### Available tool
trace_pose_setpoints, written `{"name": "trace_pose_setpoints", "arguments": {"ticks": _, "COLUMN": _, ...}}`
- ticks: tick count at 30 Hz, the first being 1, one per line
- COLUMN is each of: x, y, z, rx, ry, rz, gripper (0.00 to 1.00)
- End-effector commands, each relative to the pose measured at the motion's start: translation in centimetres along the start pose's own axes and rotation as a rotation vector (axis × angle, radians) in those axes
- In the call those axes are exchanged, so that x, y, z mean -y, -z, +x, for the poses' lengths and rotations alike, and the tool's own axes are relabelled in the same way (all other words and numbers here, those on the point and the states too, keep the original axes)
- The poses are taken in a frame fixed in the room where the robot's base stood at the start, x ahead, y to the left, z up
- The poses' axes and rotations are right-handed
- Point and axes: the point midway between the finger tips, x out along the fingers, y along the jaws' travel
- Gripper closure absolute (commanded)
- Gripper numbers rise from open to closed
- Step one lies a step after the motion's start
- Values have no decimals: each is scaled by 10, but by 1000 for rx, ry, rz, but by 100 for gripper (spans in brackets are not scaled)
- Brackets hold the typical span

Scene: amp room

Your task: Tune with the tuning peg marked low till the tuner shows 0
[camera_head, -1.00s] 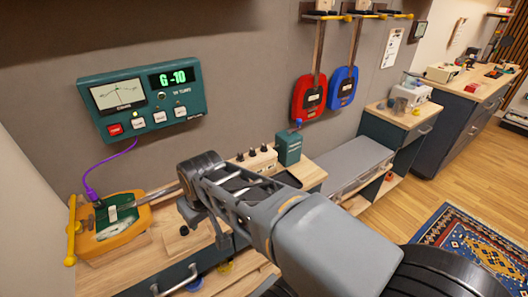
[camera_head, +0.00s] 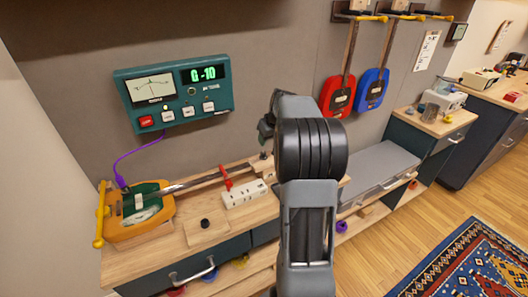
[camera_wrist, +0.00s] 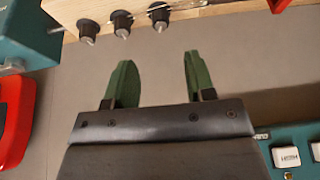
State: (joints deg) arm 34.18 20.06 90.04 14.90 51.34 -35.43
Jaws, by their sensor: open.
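The teal tuner (camera_head: 160,112) on the wall reads G -10 in green in the head view. Its edge with a button shows at the lower right of the wrist view (camera_wrist: 290,140). A yellow and green stringed instrument (camera_head: 150,205) lies on the bench, its neck running right. In the wrist view, several black pegs (camera_wrist: 122,24) stick out from a wooden block (camera_wrist: 205,8) at the top; I cannot read any marks. My gripper (camera_wrist: 153,65) is open and empty, apart from the pegs. In the head view it is mostly hidden behind my wrist.
A white box (camera_head: 245,193) and a red piece (camera_head: 226,178) are near the neck. Red (camera_head: 336,96) and blue (camera_head: 373,89) instruments hang on the wall. A purple cable (camera_head: 135,152) runs below the tuner.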

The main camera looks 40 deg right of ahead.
Motion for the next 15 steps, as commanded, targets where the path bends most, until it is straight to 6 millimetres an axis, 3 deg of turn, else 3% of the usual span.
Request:
{"name": "trace_pose_setpoints", "arguments": {"ticks": 6, "x": 1, "y": 0, "z": 43, "rx": 4, "ry": 2, "rz": -1, "gripper": 50}}
{"name": "trace_pose_setpoints", "arguments": {"ticks": 15, "x": 1, "y": 0, "z": 81, "rx": 2, "ry": 1, "rz": -1, "gripper": 50}}
